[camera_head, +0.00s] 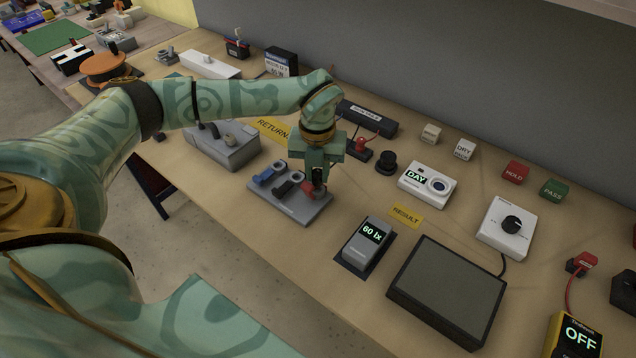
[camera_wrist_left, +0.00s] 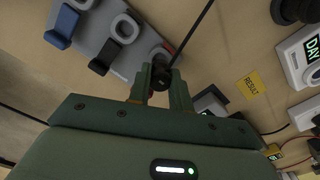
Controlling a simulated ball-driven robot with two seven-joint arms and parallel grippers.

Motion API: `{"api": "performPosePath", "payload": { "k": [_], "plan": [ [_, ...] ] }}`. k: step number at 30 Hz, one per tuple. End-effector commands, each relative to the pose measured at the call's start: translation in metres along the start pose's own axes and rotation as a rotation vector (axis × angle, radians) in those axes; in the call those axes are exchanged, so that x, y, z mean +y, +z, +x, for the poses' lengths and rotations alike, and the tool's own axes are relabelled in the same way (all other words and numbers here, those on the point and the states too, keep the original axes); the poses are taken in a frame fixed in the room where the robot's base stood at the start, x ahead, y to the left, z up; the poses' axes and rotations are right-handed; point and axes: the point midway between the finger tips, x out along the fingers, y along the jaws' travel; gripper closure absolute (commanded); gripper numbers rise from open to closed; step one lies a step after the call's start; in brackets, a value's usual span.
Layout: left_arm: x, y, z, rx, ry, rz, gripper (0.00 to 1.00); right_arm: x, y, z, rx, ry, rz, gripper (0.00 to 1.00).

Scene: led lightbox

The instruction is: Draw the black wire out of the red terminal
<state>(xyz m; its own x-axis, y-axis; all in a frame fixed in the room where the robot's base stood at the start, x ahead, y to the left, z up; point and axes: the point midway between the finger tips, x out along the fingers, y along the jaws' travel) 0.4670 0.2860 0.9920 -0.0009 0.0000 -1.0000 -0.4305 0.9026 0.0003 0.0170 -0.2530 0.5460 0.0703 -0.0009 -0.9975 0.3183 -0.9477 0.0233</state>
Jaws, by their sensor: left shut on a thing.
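A grey terminal board (camera_head: 318,213) lies on the bench with a blue (camera_head: 264,176), a black (camera_head: 284,187) and a red terminal (camera_head: 308,189) in a row, each with a pale ring. My left gripper (camera_head: 319,186) points down at the red terminal's end and is shut on the black wire. In the left wrist view the gripper (camera_wrist_left: 162,78) hides most of the red terminal (camera_wrist_left: 158,53). The black wire (camera_wrist_left: 192,32) runs up and right from the fingertips. Whether its end is still inside the terminal is hidden. My right gripper is out of view.
A light meter (camera_head: 364,246) reading 60 lx and a dark panel (camera_head: 447,291) stand nearer on the right. A grey box (camera_head: 222,147) is left of the board. The DAY unit (camera_head: 427,184) and a black knob (camera_head: 386,162) stand to the right. Bare bench lies in front.

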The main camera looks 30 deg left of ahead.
Motion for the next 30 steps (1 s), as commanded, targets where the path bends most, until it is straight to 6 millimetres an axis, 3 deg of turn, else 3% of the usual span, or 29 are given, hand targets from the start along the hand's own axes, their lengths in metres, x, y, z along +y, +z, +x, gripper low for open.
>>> {"api": "performPosePath", "payload": {
  "k": [30],
  "plan": [
    [0.0,0.0,-0.064,-0.001,-0.001,0.0,1.0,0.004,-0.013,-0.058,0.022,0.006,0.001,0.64]
  ]
}}
